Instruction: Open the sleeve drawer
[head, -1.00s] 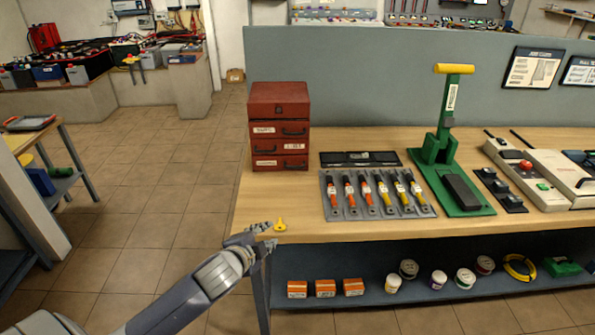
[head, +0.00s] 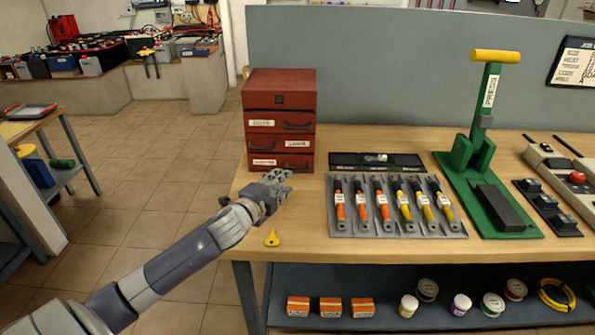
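A red drawer cabinet (head: 280,90) stands at the left end of the wooden workbench. It has three labelled drawers under a top section, and all look shut. The labels are too blurred to read surely, so I cannot tell which is the sleeve drawer. My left gripper (head: 279,183) is just in front of and below the bottom drawer, over the bench. Its fingers look apart and empty. My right gripper is not in view.
A yellow tag-like piece (head: 272,238) lies at the bench's front left edge. Right of the cabinet are a black tray (head: 377,168), a grey rack (head: 350,232) of coloured tools and a green press (head: 488,110). Orange boxes (head: 330,307) and tubs stand on the shelf below.

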